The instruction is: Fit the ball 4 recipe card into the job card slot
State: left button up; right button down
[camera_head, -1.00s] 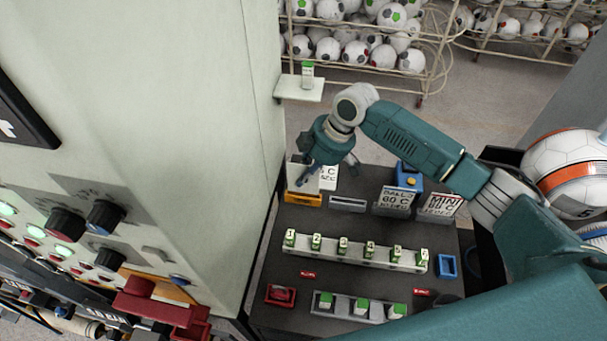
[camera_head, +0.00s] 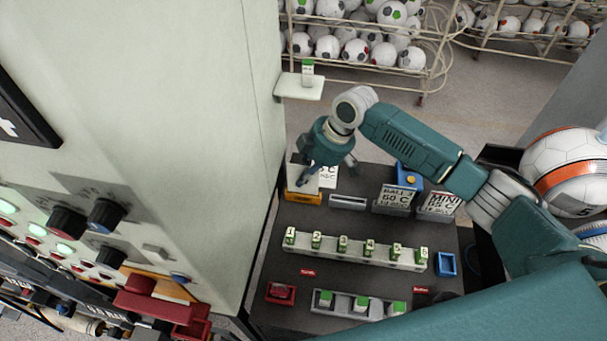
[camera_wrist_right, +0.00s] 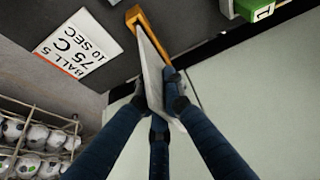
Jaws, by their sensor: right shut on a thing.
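My right gripper (camera_head: 328,170) is shut on a thin pale card (camera_head: 299,174) at the far left of the dark table. In the right wrist view the card (camera_wrist_right: 152,72) is edge-on between the fingers (camera_wrist_right: 160,98), so its print cannot be read. The yellow-orange card holder (camera_head: 303,198) is directly under it. In the wrist view the card's far edge meets this holder (camera_wrist_right: 149,32); how deep it sits cannot be told. My left gripper is not in view.
A BALL 5 card (camera_wrist_right: 76,44) is beside the held card. A grey holder (camera_head: 348,202) looks empty. A numbered block rack (camera_head: 355,252) is in front; the pale machine wall (camera_head: 225,150) is close left.

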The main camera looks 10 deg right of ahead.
jog(key=shift+f+b, duration=0.6)
jog(key=shift+f, duration=0.9)
jog(key=c, duration=1.8)
grip_release()
jog(key=v, duration=1.2)
jog(key=shift+s+f, duration=0.15)
